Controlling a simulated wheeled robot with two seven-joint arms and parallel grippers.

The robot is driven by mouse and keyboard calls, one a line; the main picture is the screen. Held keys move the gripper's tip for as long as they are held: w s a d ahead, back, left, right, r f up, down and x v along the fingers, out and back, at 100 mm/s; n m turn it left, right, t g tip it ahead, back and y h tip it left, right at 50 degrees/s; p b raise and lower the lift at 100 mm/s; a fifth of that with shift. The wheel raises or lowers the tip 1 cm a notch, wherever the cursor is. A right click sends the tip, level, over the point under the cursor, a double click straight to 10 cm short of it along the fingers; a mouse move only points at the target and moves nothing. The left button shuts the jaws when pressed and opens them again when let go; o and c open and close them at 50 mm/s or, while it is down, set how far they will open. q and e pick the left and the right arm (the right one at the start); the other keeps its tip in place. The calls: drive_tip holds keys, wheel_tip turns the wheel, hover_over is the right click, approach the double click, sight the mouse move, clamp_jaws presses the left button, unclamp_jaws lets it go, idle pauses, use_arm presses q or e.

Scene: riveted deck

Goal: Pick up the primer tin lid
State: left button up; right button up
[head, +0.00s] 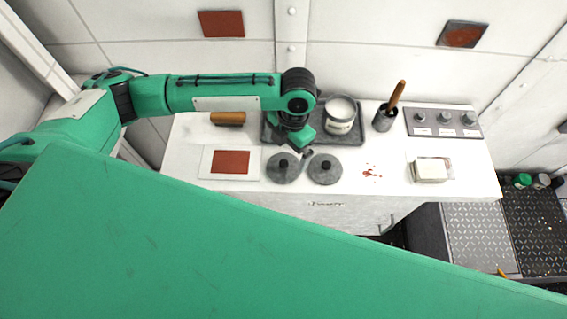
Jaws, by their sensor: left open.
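Two round grey lids with dark knobs lie side by side near the front edge of the white bench, a left lid (281,174) and a right lid (326,175). I cannot tell from their looks which one is the primer tin lid. An open tin (341,125) with pale contents stands on a dark grey tray (354,139) behind them. My left gripper (301,152) is open and points down at the back of the two lids, between their knobs. Its fingers are small and partly hidden by the wrist. My right gripper is out of view.
A pot with a wooden handle (384,122), a knob panel (443,122) and a pale block (430,170) stand right. Reddish spots mark the bench between.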

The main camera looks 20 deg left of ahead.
sight(284, 163)
use_arm(q)
drive_tip(key=shift+s+f, duration=0.1)
drive_tip(key=shift+f, duration=0.5)
drive_tip(key=shift+s+f+p, duration=0.1)
drive_tip(key=shift+f+p, duration=0.15)
drive_tip(key=shift+p, duration=0.15)
drive_tip(key=f+p, duration=0.2)
drive_tip(key=f, duration=0.1)
drive_tip(key=shift+s+a+f, duration=0.15)
drive_tip(key=shift+s, duration=0.2)
drive_tip(key=shift+f, duration=0.65)
drive_tip(key=c, duration=0.8)
